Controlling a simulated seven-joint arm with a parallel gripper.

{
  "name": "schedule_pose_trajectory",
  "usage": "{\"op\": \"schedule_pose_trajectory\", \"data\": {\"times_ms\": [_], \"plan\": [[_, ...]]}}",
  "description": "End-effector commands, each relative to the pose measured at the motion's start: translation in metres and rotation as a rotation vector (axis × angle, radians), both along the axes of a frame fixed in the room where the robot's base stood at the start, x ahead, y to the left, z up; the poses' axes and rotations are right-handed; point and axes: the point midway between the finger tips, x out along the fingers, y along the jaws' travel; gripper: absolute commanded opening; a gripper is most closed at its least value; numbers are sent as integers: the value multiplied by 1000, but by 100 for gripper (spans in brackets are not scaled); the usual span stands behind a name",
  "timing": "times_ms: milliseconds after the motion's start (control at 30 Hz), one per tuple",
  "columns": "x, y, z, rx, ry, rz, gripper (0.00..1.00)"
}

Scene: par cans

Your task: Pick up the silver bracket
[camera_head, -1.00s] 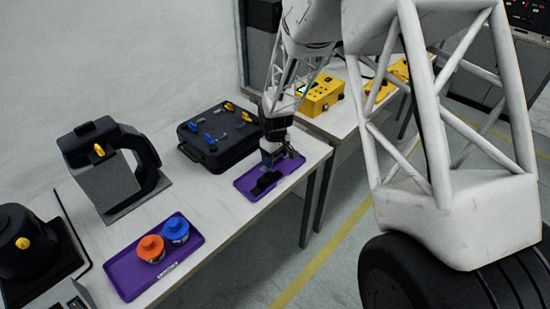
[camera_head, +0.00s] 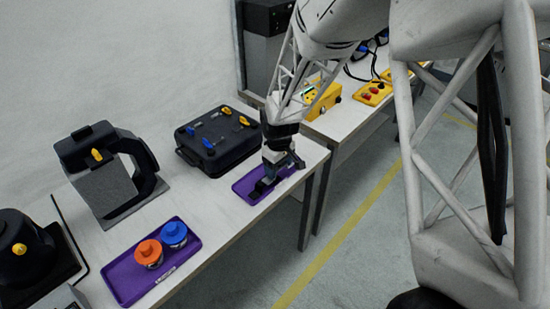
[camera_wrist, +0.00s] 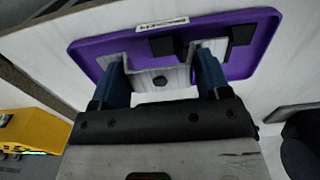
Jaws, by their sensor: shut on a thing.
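The silver bracket (camera_wrist: 146,72) is a pale metal piece with a dark hole, seen in the wrist view. My gripper (camera_wrist: 160,72) has its two blue fingers on either side of it, shut on it. It is over the purple tray (camera_wrist: 262,52); I cannot tell whether the bracket still touches the tray. In the head view my gripper (camera_head: 275,172) is low over the far purple tray (camera_head: 240,187), and the bracket is hard to make out there.
Dark blocks (camera_wrist: 241,35) lie on the tray close to the bracket. A black case (camera_head: 205,150) stands left of the gripper. A nearer purple tray (camera_head: 122,274) holds an orange-topped can (camera_head: 149,253) and a blue-topped can (camera_head: 174,234). Yellow boxes (camera_head: 325,100) stand on the farther table.

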Motion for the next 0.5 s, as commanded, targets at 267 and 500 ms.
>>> {"op": "schedule_pose_trajectory", "data": {"times_ms": [267, 500], "plan": [[-43, -10, 5, 1, -2, 0, 43], [-69, -16, 7, 1, -2, 0, 43]]}}
